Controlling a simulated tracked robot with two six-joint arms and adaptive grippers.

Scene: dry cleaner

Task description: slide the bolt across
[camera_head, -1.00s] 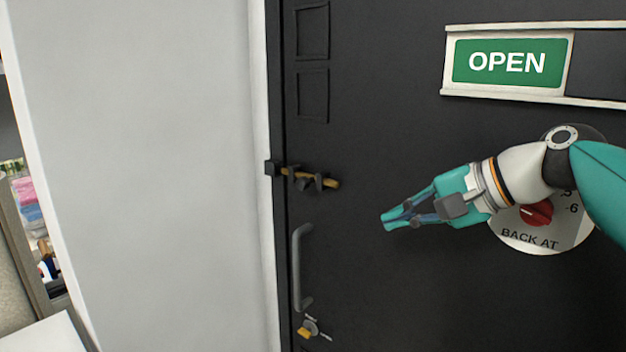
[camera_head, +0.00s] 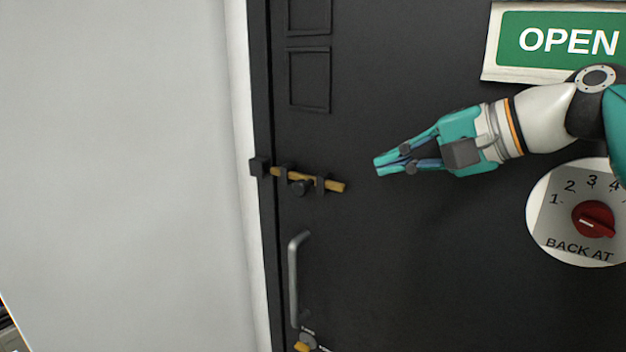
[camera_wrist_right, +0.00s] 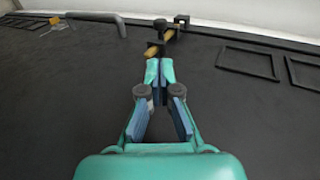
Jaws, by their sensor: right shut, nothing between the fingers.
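The bolt (camera_head: 334,186) is a brass-coloured bar with a dark knob (camera_head: 301,188), held in dark brackets on the black door (camera_head: 420,260). Its left end lies close to the dark keeper (camera_head: 259,167) on the frame; I cannot tell whether it enters it. My right gripper (camera_head: 378,165) is shut and empty, a little right of the bolt's right end and apart from it in the head view. In the right wrist view the shut fingertips (camera_wrist_right: 159,72) point toward the bolt (camera_wrist_right: 153,51) and partly hide it. My left gripper is not in view.
A grey door handle (camera_head: 294,280) stands below the bolt, with a brass key (camera_head: 302,346) under it. An OPEN sign (camera_head: 565,40) and a BACK AT dial (camera_head: 560,240) with a red knob are on the right. White wall (camera_head: 130,170) fills the left.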

